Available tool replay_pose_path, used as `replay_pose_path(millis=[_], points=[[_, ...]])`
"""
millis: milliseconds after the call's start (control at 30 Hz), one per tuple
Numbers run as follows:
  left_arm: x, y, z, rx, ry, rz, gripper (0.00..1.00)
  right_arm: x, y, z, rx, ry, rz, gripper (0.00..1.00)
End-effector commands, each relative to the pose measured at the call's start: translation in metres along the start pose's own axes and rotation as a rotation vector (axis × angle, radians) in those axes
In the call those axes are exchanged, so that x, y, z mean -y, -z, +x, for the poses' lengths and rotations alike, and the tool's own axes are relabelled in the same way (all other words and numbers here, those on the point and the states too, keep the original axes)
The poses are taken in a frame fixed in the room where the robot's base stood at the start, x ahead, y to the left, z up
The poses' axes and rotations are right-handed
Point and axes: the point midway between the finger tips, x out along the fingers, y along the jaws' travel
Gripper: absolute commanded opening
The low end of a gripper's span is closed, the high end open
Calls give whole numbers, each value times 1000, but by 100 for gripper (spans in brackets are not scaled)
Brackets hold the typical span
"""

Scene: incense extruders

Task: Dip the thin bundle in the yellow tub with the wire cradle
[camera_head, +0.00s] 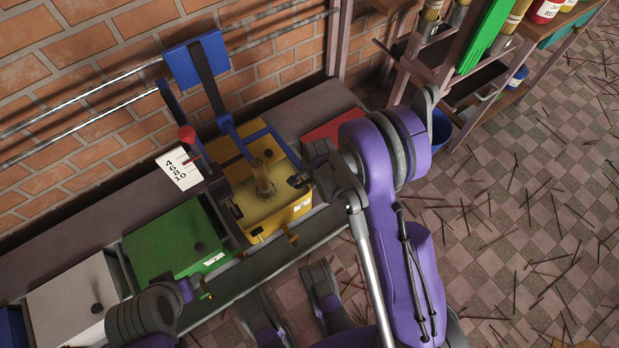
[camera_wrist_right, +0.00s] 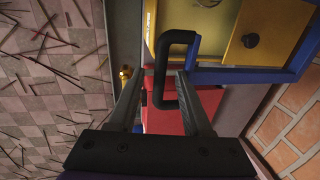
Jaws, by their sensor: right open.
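The yellow tub (camera_head: 300,210) stands in the row by the brick wall, with a brownish-olive surface inside it. A bundle-like brown upright piece (camera_head: 263,178) stands in it; I cannot make out the wires of a cradle. My right gripper (camera_head: 299,180) is at the tub's right side. In the right wrist view, my right gripper (camera_wrist_right: 165,98) is open, with a black loop handle (camera_wrist_right: 162,72) between its fingers, not clamped.
A green tub (camera_head: 165,238) and a grey-white tub (camera_head: 68,300) stand to the left. A red tub (camera_head: 333,126) is at the right. A blue frame (camera_head: 250,135) crosses the yellow tub. A number card (camera_head: 178,168) stands behind. A shelf is at upper right. Sticks litter the floor.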

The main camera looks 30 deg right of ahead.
Motion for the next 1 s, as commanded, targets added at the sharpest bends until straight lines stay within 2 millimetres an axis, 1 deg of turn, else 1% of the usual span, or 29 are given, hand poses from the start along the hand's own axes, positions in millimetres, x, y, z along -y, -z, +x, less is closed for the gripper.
replay_pose_path(millis=[200,233,500,1000], points=[[0,0,0,0,0,0,50,0,0,0,0,0,0,49],[0,0,0,0,0,0,50,0,0,0,0,0,0,48],[0,0,0,0,0,0,50,0,0,0,0,0,-1,0],[0,0,0,0,0,0,50,0,0,0,0,0,-1,0]])
